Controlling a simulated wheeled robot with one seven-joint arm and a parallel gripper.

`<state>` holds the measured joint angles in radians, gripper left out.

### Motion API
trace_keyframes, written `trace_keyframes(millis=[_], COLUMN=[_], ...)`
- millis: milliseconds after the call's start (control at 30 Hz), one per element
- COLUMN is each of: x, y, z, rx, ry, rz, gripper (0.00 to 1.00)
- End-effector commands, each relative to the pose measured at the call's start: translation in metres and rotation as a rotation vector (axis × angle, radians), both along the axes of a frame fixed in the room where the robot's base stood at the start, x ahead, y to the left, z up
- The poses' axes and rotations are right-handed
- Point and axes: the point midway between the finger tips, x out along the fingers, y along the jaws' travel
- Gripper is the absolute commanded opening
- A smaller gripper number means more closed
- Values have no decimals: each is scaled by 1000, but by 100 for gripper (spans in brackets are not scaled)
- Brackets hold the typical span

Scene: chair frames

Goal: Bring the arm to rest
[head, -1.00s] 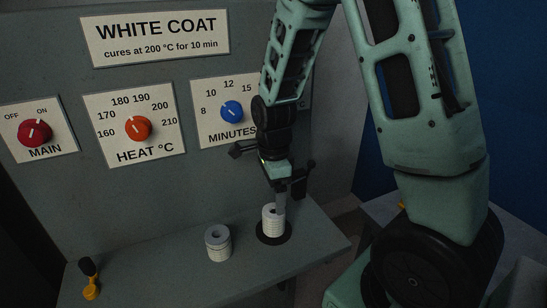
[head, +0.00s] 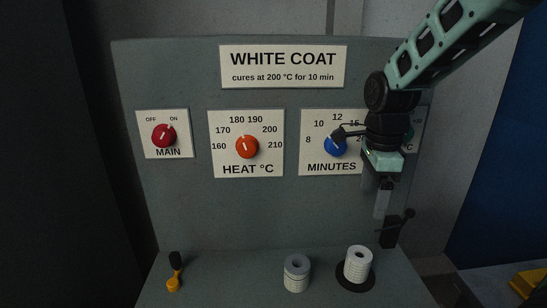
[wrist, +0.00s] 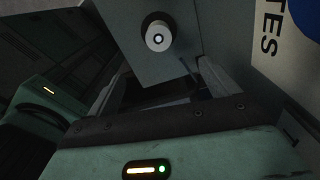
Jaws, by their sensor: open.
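My gripper (head: 376,203) is open and empty in the head view. It hangs in front of the panel's right part, above the shelf and a little to the right of a white ribbed cylinder (head: 358,264). That cylinder stands on a black disc (head: 354,283), apart from my fingers. In the wrist view my fingers (wrist: 165,82) are spread, and a white cylinder (wrist: 157,36) on a dark disc shows beyond them. My arm (head: 440,45) reaches in from the upper right and hides part of the minutes plate and a plate to its right.
The panel (head: 190,215) carries a red main knob (head: 163,136), an orange heat knob (head: 246,147) and a blue minutes knob (head: 335,145). A second cylinder (head: 296,273) stands on the shelf (head: 225,285). A yellow-and-black lever (head: 174,272) is at left; a black fitting (head: 395,231) is at right.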

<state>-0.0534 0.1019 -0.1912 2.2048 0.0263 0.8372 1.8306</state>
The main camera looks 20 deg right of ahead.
Motion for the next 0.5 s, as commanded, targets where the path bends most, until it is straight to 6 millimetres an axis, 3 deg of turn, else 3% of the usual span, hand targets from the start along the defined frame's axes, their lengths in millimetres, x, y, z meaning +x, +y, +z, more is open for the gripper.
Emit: trace_keyframes(millis=[133, 233, 367, 500], x=[-1, -6, -20, -47], y=[6, 26, 71, 122], z=[-1, -6, -14, -24], rx=[2, 12, 29, 42], ry=[0, -2, -13, -29], rz=[40, 189, 553, 1024], gripper=[86, 86, 86, 86])
